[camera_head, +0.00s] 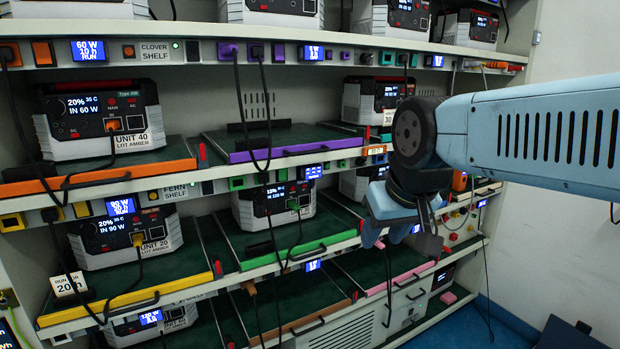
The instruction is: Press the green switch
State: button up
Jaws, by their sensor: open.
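Several small green parts sit on the shelf edges. Another green square (237,183) is on the middle rail beside a dark socket. They are too small to tell which is a switch. My gripper (402,238) hangs at the right in front of the lower shelves, pointing down, with its jaws apart and nothing seen between them. It looks apart from both green squares. My arm hides part of the rack behind it.
Grey power units, such as unit 40 (102,118) and unit 20 (125,238), stand on the shelves with dangling cables. A white wall bounds the right; blue floor shows below.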

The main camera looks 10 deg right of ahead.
aim_at(282, 172)
jog(key=k, duration=1.3)
jog(key=z, duration=0.45)
jog(key=i, duration=0.7)
jog(key=z, duration=0.7)
jog(key=i, duration=1.35)
jog(key=u, duration=0.65)
